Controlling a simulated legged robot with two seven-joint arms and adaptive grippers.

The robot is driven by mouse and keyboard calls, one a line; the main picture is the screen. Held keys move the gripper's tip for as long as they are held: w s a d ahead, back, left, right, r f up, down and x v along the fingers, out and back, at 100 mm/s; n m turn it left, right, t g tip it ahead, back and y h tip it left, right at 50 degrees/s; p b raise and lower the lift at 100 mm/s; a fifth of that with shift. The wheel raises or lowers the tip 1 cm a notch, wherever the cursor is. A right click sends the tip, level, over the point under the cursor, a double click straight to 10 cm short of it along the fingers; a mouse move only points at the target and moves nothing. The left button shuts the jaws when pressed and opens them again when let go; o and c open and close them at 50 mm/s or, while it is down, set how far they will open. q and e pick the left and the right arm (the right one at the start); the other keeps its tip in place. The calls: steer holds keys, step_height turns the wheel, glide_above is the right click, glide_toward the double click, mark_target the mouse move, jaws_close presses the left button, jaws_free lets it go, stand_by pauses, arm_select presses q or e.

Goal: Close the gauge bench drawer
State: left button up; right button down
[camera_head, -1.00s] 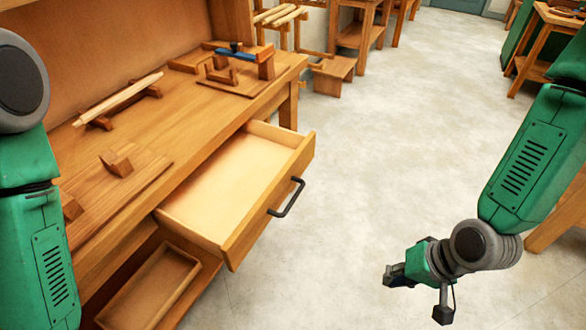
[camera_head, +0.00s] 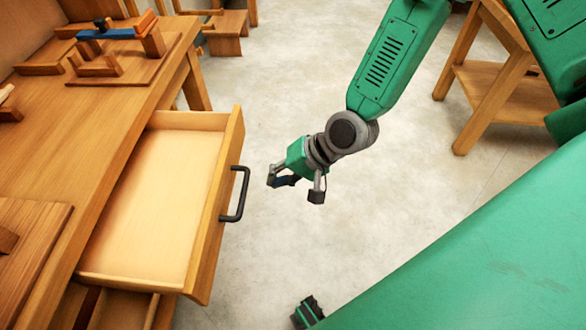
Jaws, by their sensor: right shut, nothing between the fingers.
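The gauge bench (camera_head: 105,115) is a wooden workbench on the left. Its drawer (camera_head: 155,205) is pulled well out, and its pale inside looks empty. The drawer front (camera_head: 222,190) faces right and carries a dark bar handle (camera_head: 241,195). My right gripper (camera_head: 296,186) is shut and empty, over the floor a short way right of the handle. It is apart from the handle and the drawer front.
A jig board with a blue-topped wooden piece (camera_head: 105,34) sits on the bench top. A lower tray (camera_head: 122,308) shows below the drawer. A wooden stand (camera_head: 490,80) is at upper right.

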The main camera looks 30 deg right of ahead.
steer(key=w+a, duration=0.1)
steer(key=w+a+f, duration=0.1)
steer(key=a, duration=0.1)
steer(key=shift+w+f, duration=0.2)
steer(key=shift+a, duration=0.2)
steer(key=b, duration=0.2)
glide_toward(160, 186)
steer(key=w+a+f, duration=0.2)
steer(key=a, duration=0.1)
steer(key=a+f, duration=0.1)
steer(key=shift+w+a, duration=0.25)
steer(key=shift+w, duration=0.15)
steer(key=shift+w+a, duration=0.35)
steer(key=shift+a, duration=0.1)
steer(key=shift+w+r, duration=0.1)
